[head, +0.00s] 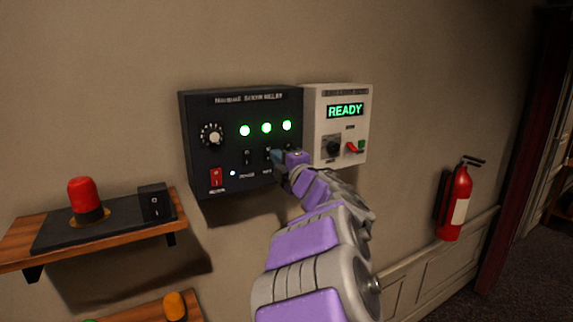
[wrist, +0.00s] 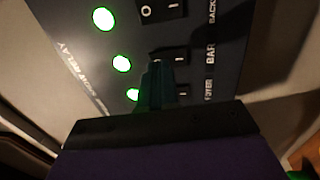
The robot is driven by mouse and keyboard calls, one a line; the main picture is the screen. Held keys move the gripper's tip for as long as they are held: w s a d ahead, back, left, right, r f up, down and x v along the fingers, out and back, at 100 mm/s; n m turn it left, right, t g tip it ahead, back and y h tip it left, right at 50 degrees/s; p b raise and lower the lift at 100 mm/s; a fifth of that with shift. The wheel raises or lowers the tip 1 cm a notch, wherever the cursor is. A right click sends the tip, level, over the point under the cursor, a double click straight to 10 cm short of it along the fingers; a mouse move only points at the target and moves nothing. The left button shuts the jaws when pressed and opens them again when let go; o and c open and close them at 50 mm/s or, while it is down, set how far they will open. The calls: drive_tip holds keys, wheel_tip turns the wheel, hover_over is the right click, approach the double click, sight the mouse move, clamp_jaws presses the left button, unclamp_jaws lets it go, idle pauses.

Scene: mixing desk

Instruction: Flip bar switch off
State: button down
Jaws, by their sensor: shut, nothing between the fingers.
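The dark control box (head: 226,112) on the wall carries a row of black rocker switches under three lit green lamps. The bar switch (head: 267,153) is the middle one, under the middle lamp (head: 266,128). In the wrist view the bar switch (wrist: 178,55) sits beside the label BAR, partly hidden by my fingers. My gripper (head: 279,156) is shut and empty, its tip right at the bar switch. It also shows in the wrist view (wrist: 158,72), pointing at the panel. I cannot tell whether the tip touches the switch.
The foyer switch (head: 247,157) is close on the left, and the back switch (wrist: 162,10) is on the other side. A white box (head: 312,110) reading READY adjoins at right. A shelf (head: 20,248) with a red beacon (head: 84,192) is lower left; a fire extinguisher (head: 456,203) hangs right.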

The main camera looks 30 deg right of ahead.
drive_tip(key=shift+w+r, duration=0.1)
drive_tip(key=shift+w, duration=1)
drive_tip(key=shift+r, duration=0.15)
drive_tip(key=shift+a+r, duration=0.1)
drive_tip(key=shift+r, duration=0.1)
drive_tip(key=shift+f, duration=0.1)
